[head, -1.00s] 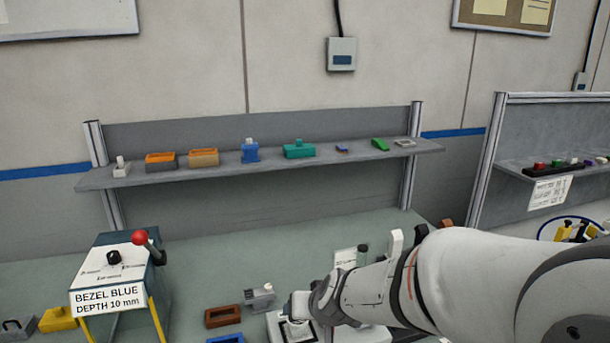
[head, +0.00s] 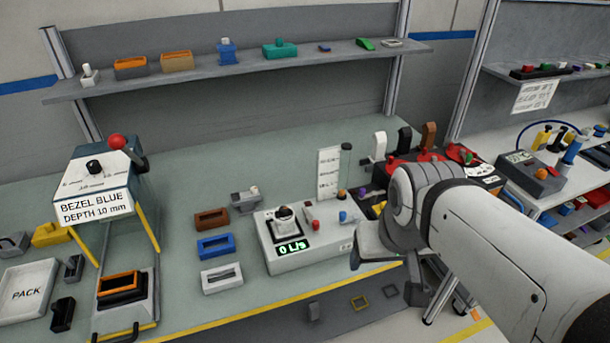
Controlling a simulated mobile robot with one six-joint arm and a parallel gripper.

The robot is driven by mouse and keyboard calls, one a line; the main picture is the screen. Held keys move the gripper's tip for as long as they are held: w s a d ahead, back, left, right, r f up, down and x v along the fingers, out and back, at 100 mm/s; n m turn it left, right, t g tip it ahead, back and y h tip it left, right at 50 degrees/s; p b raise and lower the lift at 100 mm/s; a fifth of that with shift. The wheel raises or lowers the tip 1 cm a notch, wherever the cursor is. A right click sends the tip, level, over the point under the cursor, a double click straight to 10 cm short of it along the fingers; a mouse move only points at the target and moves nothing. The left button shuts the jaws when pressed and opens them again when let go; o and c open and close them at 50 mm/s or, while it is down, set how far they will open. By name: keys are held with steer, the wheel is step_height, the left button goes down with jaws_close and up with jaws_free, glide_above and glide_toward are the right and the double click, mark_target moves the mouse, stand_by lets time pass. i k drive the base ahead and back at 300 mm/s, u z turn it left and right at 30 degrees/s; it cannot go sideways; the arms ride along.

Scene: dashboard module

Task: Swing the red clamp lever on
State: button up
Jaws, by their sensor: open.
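My gripper (head: 385,277) hangs near the front edge of the bench, right of the white tester, and looks open and empty; my wrist partly covers it. I cannot tell for sure which part is the red clamp lever. Small red parts (head: 425,155) sit on the dark fixture (head: 378,180) behind my wrist, which hides part of that fixture. A small red piece (head: 309,213) stands on top of the white tester (head: 300,258).
The tester's display (head: 291,248) glows green. Brown, blue and white bezels (head: 214,246) lie left of it. White, black and brown upright pieces (head: 404,140) stand behind the fixture. A shelf (head: 200,78) runs along the back.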

mark_target(315, 224)
steer(key=z, duration=0.05)
steer(key=k, duration=1.15)
steer(key=u, duration=0.5)
steer(key=i, duration=1.5)
steer(key=z, duration=0.5)
